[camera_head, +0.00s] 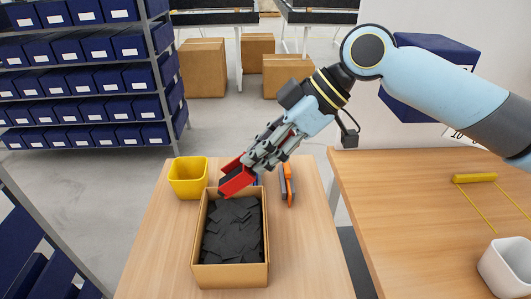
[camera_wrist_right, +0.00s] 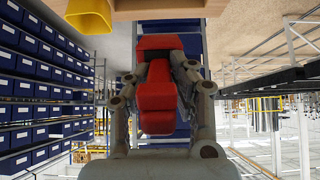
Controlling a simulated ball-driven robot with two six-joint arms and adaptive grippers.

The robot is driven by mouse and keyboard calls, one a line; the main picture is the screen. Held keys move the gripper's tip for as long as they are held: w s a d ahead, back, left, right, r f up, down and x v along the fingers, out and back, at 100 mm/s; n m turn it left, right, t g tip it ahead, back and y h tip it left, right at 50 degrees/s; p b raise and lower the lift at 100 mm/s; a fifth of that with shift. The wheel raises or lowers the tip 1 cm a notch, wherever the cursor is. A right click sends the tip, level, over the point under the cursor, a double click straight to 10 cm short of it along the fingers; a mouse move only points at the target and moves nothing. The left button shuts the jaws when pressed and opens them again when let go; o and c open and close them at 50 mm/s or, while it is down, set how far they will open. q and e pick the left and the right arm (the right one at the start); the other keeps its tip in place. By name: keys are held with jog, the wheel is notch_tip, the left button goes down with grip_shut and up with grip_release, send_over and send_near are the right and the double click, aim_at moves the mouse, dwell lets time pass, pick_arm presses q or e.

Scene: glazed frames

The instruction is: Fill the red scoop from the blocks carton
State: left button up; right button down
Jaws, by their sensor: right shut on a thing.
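The red scoop (camera_head: 236,181) is held by my right gripper (camera_head: 257,160) above the far edge of the blocks carton (camera_head: 201,243). The scoop is tilted, its dark open mouth toward the carton; I cannot tell whether blocks are in it. The open brown carton holds many flat dark grey blocks (camera_head: 232,232). In the right wrist view the gripper's fingers (camera_wrist_right: 158,85) are closed on both sides of the red scoop (camera_wrist_right: 157,108). My left gripper is not in view.
A yellow bin (camera_head: 188,178) stands behind and left of the carton. An orange and grey tool (camera_head: 288,185) lies to its right on the wooden table (camera_head: 310,250). A second table at right bears a white container (camera_head: 506,268) and a yellow-handled item (camera_head: 474,178).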

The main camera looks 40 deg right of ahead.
jog(key=shift+w, duration=0.1)
notch_tip(320, 180, down, 11)
jog(key=b, duration=0.9)
jog(key=shift+b, duration=0.3)
jog(key=shift+f+b, duration=0.5)
jog(key=shift+f, duration=0.3)
dwell(0.6)
jog(key=shift+w+a, duration=0.2)
jog(key=shift+a, duration=0.1)
jog(key=shift+w+a+f, duration=0.15)
jog(key=shift+a, duration=0.15)
dwell(0.4)
jog(key=shift+w+a, duration=0.3)
jog(key=shift+a, duration=0.05)
jog(key=shift+w+a, duration=0.6)
jog(key=shift+a, duration=0.15)
